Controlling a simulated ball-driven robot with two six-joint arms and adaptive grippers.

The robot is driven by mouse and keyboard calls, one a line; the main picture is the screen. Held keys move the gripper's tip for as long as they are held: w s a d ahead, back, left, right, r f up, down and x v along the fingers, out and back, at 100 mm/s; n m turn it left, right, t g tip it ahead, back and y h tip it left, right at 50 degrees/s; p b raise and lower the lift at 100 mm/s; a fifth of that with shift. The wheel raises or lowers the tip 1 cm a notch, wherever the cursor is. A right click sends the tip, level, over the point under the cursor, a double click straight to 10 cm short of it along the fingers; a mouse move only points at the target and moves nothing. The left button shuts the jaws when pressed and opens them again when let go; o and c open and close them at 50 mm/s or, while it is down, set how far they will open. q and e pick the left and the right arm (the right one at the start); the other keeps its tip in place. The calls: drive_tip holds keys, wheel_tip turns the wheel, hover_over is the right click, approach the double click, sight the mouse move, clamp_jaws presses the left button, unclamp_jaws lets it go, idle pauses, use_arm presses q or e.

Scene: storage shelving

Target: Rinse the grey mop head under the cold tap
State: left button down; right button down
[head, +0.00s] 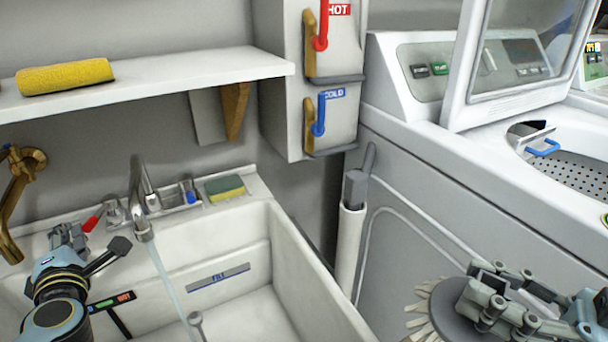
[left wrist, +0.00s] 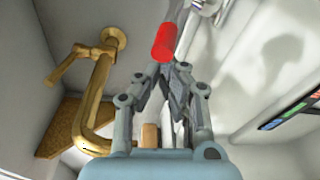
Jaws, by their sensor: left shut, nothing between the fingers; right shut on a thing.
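The mop head (head: 421,308), a grey disc with pale strands, is at the lower right of the head view, outside the sink. My right gripper (head: 478,298) is shut on it and hides part of it. The tap (head: 140,200) stands at the sink's back edge, with a thin water stream (head: 166,278) falling from its spout. The blue-marked cold handle (head: 190,192) is on its right, the red hot handle (head: 93,220) on its left. My left gripper (head: 76,236) is shut and empty close to the red handle, which also shows beyond its fingertips in the left wrist view (left wrist: 164,42).
The white sink (head: 290,262) has high walls. A sponge (head: 225,187) lies on its back ledge. A brass pipe (head: 18,190) is left of my left gripper, close by in its wrist view (left wrist: 98,85). A shelf (head: 170,75) overhangs; a washing machine (head: 430,215) stands right.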

use_arm(q)
drive_tip(key=shift+w+d+r, duration=0.1)
drive_tip(key=shift+w+d, duration=0.05)
drive_tip(key=shift+d, duration=0.3)
use_arm(e)
drive_tip(key=shift+r, duration=0.1)
drive_tip(key=shift+a+r, duration=0.1)
drive_tip(key=shift+r, duration=0.1)
drive_tip(key=shift+w+r+p, duration=0.1)
drive_tip(key=shift+r+p, duration=0.2)
drive_tip(key=shift+p, duration=0.25)
use_arm(q)
drive_tip(key=d+n+g+y, duration=0.2)
drive_tip(key=d, duration=0.1)
drive_tip(key=shift+w+d+y, duration=0.15)
drive_tip(key=shift+w+y, duration=0.05)
drive_tip(key=shift+y, duration=0.1)
